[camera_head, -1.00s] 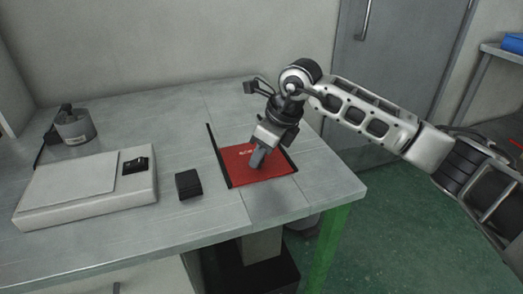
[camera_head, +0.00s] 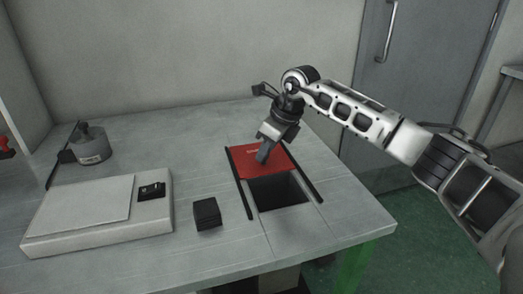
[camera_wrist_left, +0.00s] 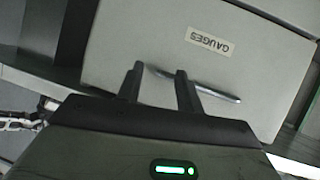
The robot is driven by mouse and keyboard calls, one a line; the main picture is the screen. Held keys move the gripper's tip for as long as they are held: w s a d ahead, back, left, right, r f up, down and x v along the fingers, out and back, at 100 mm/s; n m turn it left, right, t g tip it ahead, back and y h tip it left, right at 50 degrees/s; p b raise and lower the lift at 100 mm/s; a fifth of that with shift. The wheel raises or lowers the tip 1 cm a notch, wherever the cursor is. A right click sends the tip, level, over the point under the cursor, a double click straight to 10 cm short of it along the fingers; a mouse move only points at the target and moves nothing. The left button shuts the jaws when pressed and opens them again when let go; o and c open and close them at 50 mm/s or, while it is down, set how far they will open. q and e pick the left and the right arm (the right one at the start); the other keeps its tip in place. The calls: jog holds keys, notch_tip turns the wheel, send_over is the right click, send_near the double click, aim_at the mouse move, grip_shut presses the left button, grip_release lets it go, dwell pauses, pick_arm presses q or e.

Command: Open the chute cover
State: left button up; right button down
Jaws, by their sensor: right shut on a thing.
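The red chute cover (camera_head: 262,173) lies flat between two black rails in the bench top in the head view. It sits at the far end of the rails, with a dark square chute opening (camera_head: 279,193) exposed in front of it. My right gripper (camera_head: 262,157) points down and is shut on the chute cover; its fingers hide the grip point. My left gripper (camera_wrist_left: 161,78) shows only in the left wrist view. Its two fingers are apart with nothing between them, in front of a drawer labelled GAUGES (camera_wrist_left: 190,55).
A small black block (camera_head: 207,214) stands left of the chute. A flat scale-like device (camera_head: 95,218) lies farther left, with a grey round container (camera_head: 91,145) behind it. A silver drawer handle (camera_wrist_left: 210,90) shows beyond my left fingers.

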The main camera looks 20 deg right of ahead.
pick_arm(q)
jog(key=shift+s, duration=0.15)
pick_arm(e)
jog(key=shift+s, duration=0.1)
jog(key=c, duration=1.2)
grip_release()
pick_arm(q)
jog(key=shift+s+f, duration=0.2)
pick_arm(e)
jog(key=shift+r, duration=0.15)
pick_arm(q)
jog(key=shift+r+p, duration=0.2)
jog(key=shift+p, duration=0.25)
pick_arm(e)
jog(key=shift+v, duration=7.95)
